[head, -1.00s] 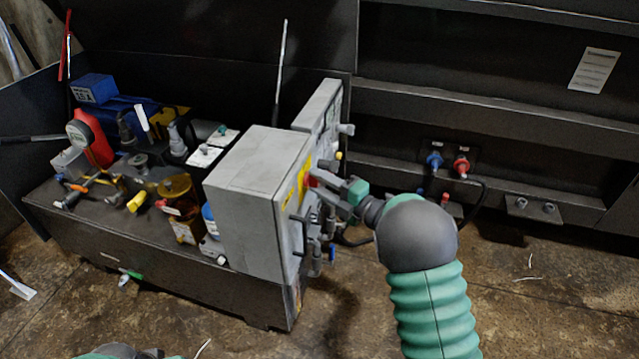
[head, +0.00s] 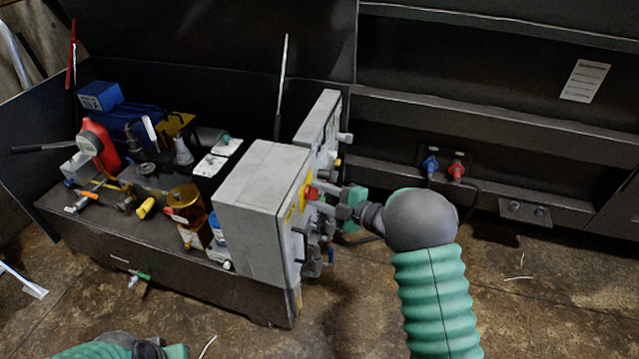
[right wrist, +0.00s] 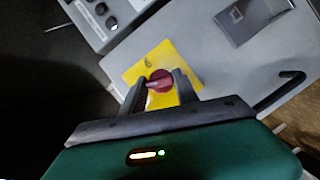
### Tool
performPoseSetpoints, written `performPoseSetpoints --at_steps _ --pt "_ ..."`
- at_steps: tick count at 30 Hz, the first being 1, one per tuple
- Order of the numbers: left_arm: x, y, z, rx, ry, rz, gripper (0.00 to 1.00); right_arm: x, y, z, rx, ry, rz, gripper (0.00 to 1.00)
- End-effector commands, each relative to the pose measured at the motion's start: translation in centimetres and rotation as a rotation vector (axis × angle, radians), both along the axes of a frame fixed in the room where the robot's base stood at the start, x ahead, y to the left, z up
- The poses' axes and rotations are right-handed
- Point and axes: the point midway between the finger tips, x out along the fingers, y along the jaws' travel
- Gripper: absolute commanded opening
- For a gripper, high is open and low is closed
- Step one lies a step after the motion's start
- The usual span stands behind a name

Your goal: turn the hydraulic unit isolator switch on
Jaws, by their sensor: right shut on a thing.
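The isolator switch is a red knob (right wrist: 160,80) on a yellow plate (right wrist: 140,68), on the face of a grey cabinet. In the head view the red knob (head: 311,193) shows on the right side of the grey cabinet (head: 262,180). My right gripper (head: 324,192) reaches it from the right. In the right wrist view the gripper (right wrist: 161,88) has one finger on each side of the knob and is shut on it. The knob's handle lies roughly level in that view. Part of my left arm shows at the bottom left; its fingertips are not visible.
A second grey box (head: 322,120) with knobs stands behind the cabinet. A black handle (right wrist: 281,91) sticks out beside the switch in the right wrist view. Tools and bottles crowd the dark bench (head: 100,235) at left. The floor (head: 560,300) at right is mostly clear.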

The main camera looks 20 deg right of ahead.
Motion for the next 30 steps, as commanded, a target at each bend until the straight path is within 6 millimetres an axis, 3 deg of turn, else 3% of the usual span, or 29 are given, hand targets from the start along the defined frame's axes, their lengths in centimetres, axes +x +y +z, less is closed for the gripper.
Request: performPoseSetpoints --at_steps 1,15,24,30 --pt "0.0 0.0 1.9 0.0 0.0 0.0 0.36 -0.2 0.0 0.6 0.023 0.048 0.001 0.0" --pt "0.0 0.0 10.0 0.0 0.0 0.0 0.36 -0.1 -0.1 0.6 0.272 0.417 0.0 0.0" --pt "0.0 0.0 13.6 0.0 0.0 0.0 0.36 0.1 -0.2 0.4 0.428 0.647 0.0 0.0" --pt "0.0 0.0 14.8 0.0 0.0 0.0 0.36 0.2 -0.2 0.2 0.518 0.779 0.0 0.0"
